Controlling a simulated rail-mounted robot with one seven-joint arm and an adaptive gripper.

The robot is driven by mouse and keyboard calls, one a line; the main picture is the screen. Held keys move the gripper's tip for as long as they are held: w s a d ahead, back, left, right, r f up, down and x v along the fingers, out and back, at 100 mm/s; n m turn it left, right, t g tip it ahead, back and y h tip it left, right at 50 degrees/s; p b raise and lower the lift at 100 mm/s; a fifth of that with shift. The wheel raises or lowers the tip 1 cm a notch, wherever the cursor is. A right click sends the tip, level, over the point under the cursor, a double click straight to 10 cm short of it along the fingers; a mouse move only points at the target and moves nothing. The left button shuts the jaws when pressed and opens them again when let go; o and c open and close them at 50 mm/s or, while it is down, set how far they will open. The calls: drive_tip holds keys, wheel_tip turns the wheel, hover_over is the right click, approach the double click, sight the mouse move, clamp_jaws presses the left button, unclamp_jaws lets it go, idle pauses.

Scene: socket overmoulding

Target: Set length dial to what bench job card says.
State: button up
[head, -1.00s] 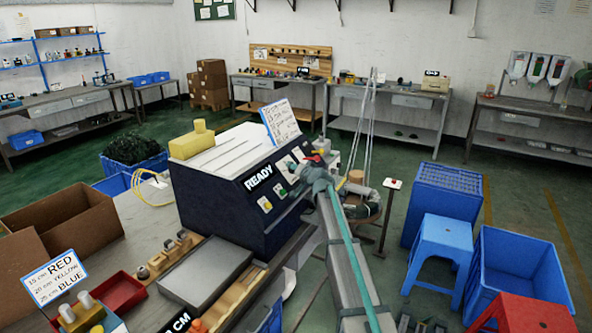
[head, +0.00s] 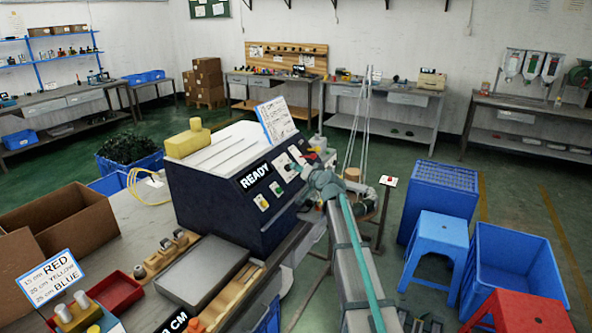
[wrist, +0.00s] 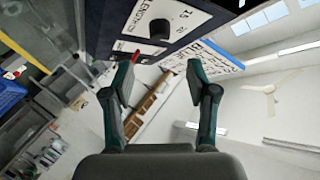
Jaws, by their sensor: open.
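The machine (head: 215,205) is a dark blue box with a white top and a READY sign, standing on the bench. In the wrist view a black round dial (wrist: 150,27) sits on its pale panel, with numbers including 15 beside it; its exact setting is unclear. My gripper (wrist: 163,68) is open and empty, its fingers apart below the dial and not touching it. In the head view my gripper (head: 312,182) is at the machine's right front, hiding part of the panel. A card (head: 50,279) at the bench's left reads 15 cm RED, 20 cm YELLOW, 25 cm BLUE.
A written sheet (head: 276,120) stands on the machine. A cardboard box (head: 60,220) and red tray (head: 118,292) lie left. Blue crates (head: 440,190) and stools (head: 437,245) stand on the floor right.

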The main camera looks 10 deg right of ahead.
drive_tip(key=v, duration=0.3)
drive_tip(key=shift+s, duration=0.1)
drive_tip(key=s+a+f+n+g, duration=0.1)
drive_tip(key=s+f+g, duration=0.3)
drive_tip(key=s+f, duration=0.75)
drive_tip(key=s+a+f+n+g+h, duration=0.1)
drive_tip(key=s+f+g, duration=0.3)
drive_tip(key=s+f, duration=0.8)
drive_tip(key=s+a+f+n+g, duration=0.1)
drive_tip(key=s+f+g, duration=0.45)
drive_tip(key=f, duration=1.15)
drive_tip(key=s+f+g+h, duration=0.1)
drive_tip(key=s+f, duration=0.4)
drive_tip(key=s, duration=0.9)
drive_tip(key=s+f+n+g+h, duration=0.1)
drive_tip(key=s+f+g, duration=0.3)
drive_tip(key=s, duration=1.1)
drive_tip(key=s+f+n+g+h, duration=0.1)
drive_tip(key=s+f+g, duration=0.2)
drive_tip(key=s+f, duration=0.4)
drive_tip(key=s, duration=0.8)
drive_tip(key=shift+s+d+f, duration=0.15)
drive_tip(key=shift+s+f, duration=0.1)
drive_tip(key=shift+f, duration=0.05)
